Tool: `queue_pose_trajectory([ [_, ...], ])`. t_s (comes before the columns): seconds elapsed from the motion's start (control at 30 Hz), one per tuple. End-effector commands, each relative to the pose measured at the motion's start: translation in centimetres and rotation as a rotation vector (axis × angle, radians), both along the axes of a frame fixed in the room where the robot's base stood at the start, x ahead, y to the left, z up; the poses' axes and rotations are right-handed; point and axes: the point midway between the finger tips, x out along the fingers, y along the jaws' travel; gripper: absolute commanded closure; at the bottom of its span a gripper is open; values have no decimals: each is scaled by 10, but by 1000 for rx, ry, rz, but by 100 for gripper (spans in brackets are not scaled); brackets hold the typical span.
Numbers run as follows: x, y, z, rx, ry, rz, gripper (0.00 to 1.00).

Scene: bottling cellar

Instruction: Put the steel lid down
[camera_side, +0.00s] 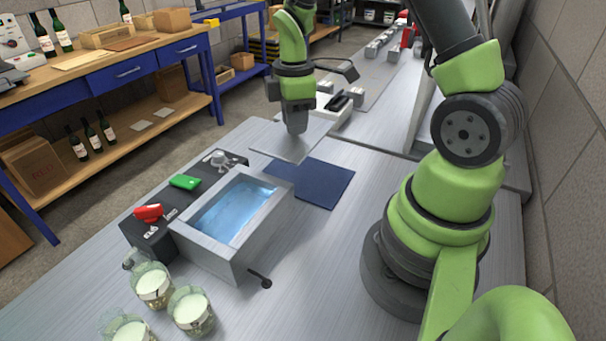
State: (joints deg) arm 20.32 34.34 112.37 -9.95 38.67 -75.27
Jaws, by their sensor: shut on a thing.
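The steel lid (282,146) is a flat, thin grey plate. My gripper (296,129) is above its middle and shut on it, though the fingertips and the lid's handle are hard to make out. The lid looks level and overlaps the far left part of a dark blue mat (322,184) in the picture. I cannot tell whether the lid touches the mat or hangs a little above it. An open steel bath (262,223) with blue water stands to the left and nearer the camera.
A dark block (165,238) with a red valve (149,212) and a green piece (185,181) stands left of the bath. Several filled glass jars (191,309) are at the front. A white tray (335,109) sits behind the lid. The bench right of the mat is clear.

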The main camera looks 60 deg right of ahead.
Motion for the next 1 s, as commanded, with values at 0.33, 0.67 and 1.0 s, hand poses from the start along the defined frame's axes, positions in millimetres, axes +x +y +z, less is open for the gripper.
queue_pose_trajectory([
  [0.33,-13,-22,-46,2,6,1,100],
  [0.67,-12,-22,-88,1,4,1,100],
  [1.0,-11,-22,-109,-2,-1,-1,100],
])
